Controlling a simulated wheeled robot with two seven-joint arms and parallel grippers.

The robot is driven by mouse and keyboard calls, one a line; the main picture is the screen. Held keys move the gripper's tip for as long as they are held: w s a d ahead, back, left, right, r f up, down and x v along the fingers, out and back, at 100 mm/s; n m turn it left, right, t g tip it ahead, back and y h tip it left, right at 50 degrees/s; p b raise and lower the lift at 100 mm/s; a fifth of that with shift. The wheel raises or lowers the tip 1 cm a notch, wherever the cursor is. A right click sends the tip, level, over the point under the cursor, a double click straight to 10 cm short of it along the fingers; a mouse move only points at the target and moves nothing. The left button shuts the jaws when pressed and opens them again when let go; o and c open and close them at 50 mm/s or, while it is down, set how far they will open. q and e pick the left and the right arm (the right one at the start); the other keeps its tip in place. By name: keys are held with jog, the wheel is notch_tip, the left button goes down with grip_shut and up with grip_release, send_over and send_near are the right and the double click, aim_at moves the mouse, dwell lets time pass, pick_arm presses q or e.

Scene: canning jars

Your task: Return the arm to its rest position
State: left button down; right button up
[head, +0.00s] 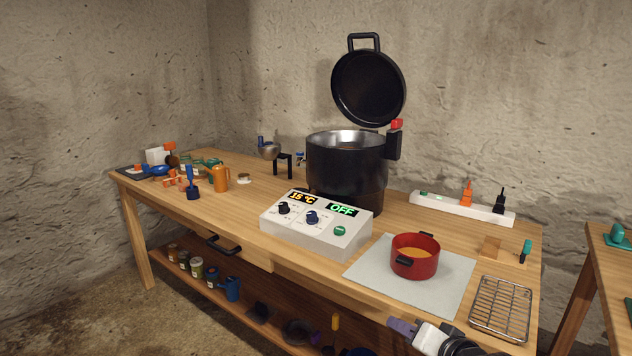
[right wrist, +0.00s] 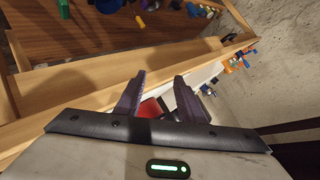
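My right gripper (head: 402,328) is at the bottom of the head view, by the front edge of the workbench (head: 300,268), in front of the white mat (head: 366,275). In the right wrist view my right gripper (right wrist: 159,76) has its two dark fingers apart, with nothing held between them. The red pot (head: 414,268) stands on the mat beyond the gripper. It shows partly between and behind the fingers in the right wrist view (right wrist: 152,108). My left gripper is in neither view.
A black canner (head: 345,170) with its lid raised stands behind a white control box (head: 330,240) reading OFF. A wire rack (head: 502,308) lies right of the mat. A lower shelf (head: 225,300) holds jars and tools. Another table (head: 610,270) stands at the right.

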jog(key=s+a+f+n+g, duration=0.1)
jog(key=s+a+f+n, duration=0.15)
jog(key=s+f, duration=1.25)
jog(key=s+f+n+g, duration=0.1)
jog(key=s+f+n, duration=0.1)
jog(key=s, duration=0.8)
jog(key=s+f+n+g+h, duration=0.1)
jog(key=s+f+n, duration=0.1)
jog(key=s, duration=0.8)
jog(key=shift+a+f+n, duration=0.2)
jog(key=shift+f+n, duration=0.15)
jog(key=shift+f, duration=0.1)
jog(key=shift+w, duration=0.1)
